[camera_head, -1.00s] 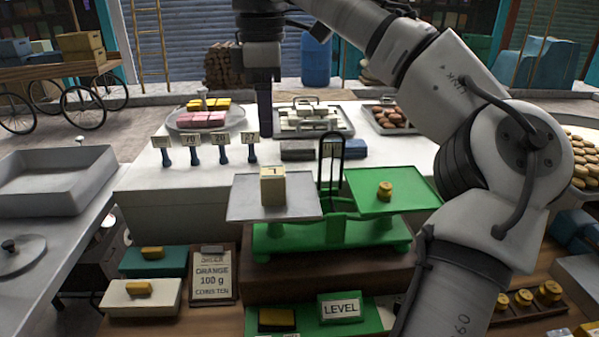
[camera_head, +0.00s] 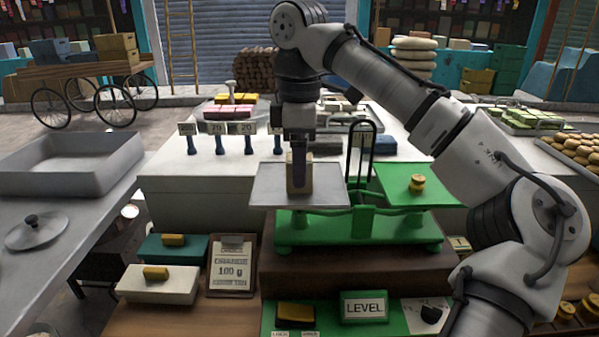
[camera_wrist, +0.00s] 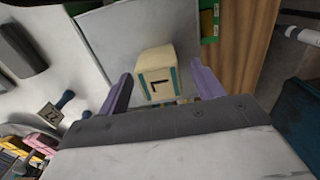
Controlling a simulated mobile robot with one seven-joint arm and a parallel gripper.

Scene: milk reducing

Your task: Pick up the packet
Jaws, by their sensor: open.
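The packet (camera_head: 292,188) is a small cream block standing on the left grey pan (camera_head: 330,194) of the green balance scale (camera_head: 365,230). The wrist view shows the packet (camera_wrist: 158,72) with a dark mark and teal edges, on the bare grey pan (camera_wrist: 120,40). My gripper (camera_head: 299,180) points down over the packet and hides much of it in the head view. In the wrist view my gripper (camera_wrist: 160,85) is open, with one purple finger on each side of the packet and gaps showing between.
A brass weight (camera_head: 417,183) sits on the green right pan (camera_head: 400,197). The scale's black upright frame (camera_head: 361,150) stands close to the right of my gripper. Price tags (camera_head: 216,135) on stands are behind left. A LEVEL sign (camera_head: 364,307) stands in front.

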